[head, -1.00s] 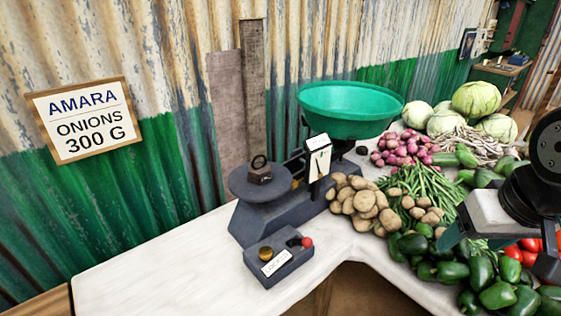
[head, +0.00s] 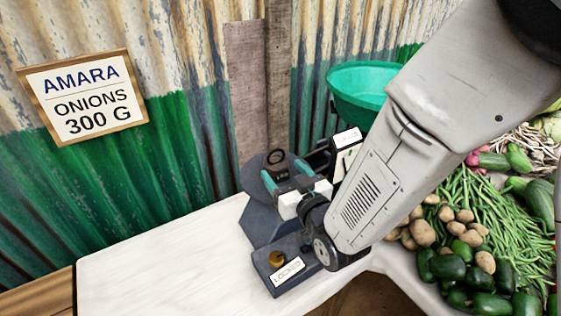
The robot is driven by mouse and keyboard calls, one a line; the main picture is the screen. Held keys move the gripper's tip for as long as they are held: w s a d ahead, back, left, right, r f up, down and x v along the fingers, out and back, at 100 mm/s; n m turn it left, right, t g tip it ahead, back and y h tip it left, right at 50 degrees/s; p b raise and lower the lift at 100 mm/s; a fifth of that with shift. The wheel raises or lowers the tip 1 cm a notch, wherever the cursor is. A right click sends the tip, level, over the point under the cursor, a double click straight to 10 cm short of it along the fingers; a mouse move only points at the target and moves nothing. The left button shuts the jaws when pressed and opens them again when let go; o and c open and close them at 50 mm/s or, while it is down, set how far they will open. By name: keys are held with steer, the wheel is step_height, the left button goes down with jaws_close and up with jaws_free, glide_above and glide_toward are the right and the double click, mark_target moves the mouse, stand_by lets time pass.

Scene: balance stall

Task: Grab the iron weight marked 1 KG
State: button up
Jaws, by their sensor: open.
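The dark iron weight (head: 277,165) with a ring handle on top stands upright on the scale's round grey plate (head: 250,182). Its small side marking is hard to read. My gripper (head: 287,174) is open, with its teal-tipped fingers pointing at the weight from the near side. The fingertips are at or very near the weight; I cannot tell whether they touch it. My wrist and arm hide much of the scale body.
The green pan (head: 358,88) is behind my arm. A control box (head: 285,275) with a brass knob and a "LOCKED" label sits below my gripper. Potatoes (head: 422,232), green beans (head: 470,205) and peppers (head: 485,283) lie to the right. The white counter (head: 165,265) is clear at left.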

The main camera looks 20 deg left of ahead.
mark_target(273, 158)
steer(key=x, duration=0.7)
steer(key=shift+w+r, duration=0.1)
steer(key=shift+w, duration=0.4)
steer(key=shift+a, duration=0.1)
steer(key=shift+c, duration=0.3)
steer(key=c, duration=1)
steer(key=shift+r, duration=0.1)
steer(key=c, duration=0.3)
steer(key=shift+r, duration=0.1)
